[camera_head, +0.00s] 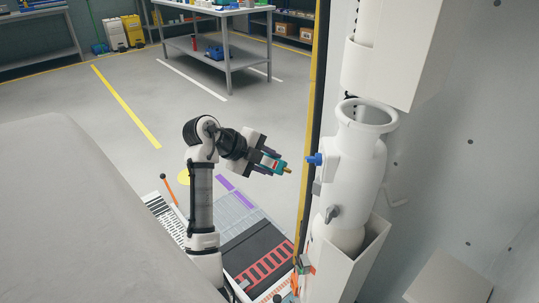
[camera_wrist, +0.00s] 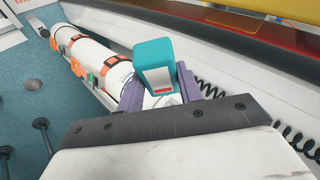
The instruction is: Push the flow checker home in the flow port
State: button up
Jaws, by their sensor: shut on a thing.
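My gripper (camera_head: 267,165) is shut on the flow checker (camera_head: 278,166), a small teal body with a brass-coloured tip pointing right. In the wrist view the checker (camera_wrist: 155,62) stands between the purple fingers, with a red and white patch on its near face. A blue fitting (camera_head: 314,160), which looks like the flow port, sticks out to the left from the side of a white vessel. In the head view the checker's tip is left of this fitting and slightly lower, with a visible gap. The fitting cannot be made out in the wrist view.
The white vessel (camera_head: 357,175) has an open collar and a grey knob below the fitting. A yellow and black post edge (camera_head: 311,110) runs upright behind the fitting. A large grey surface (camera_head: 70,210) fills the lower left. Open floor lies behind my arm.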

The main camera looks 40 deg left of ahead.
aim_at(287, 171)
jog(key=shift+w+d+b, duration=0.1)
jog(key=shift+w+d, duration=0.05)
jog(key=shift+d, duration=0.8)
jog(key=shift+w+d+b, duration=0.15)
jog(key=shift+w+d, duration=0.05)
jog(key=shift+d, duration=0.75)
jog(key=shift+w+d+b, duration=0.1)
jog(key=shift+w+d, duration=0.05)
jog(key=shift+d, duration=0.8)
jog(key=shift+b, duration=0.6)
jog(key=shift+w+d+b, duration=0.15)
jog(key=shift+d+b, duration=0.05)
jog(key=shift+d, duration=0.7)
jog(key=shift+w+d+b, duration=0.15)
jog(key=shift+d, duration=0.7)
jog(key=o, duration=1)
jog(key=shift+o, duration=0.3)
jog(key=shift+s, duration=0.1)
jog(key=v, duration=1.3)
jog(key=shift+s+r, duration=0.2)
jog(key=shift+r, duration=0.05)
jog(key=shift+w, duration=0.1)
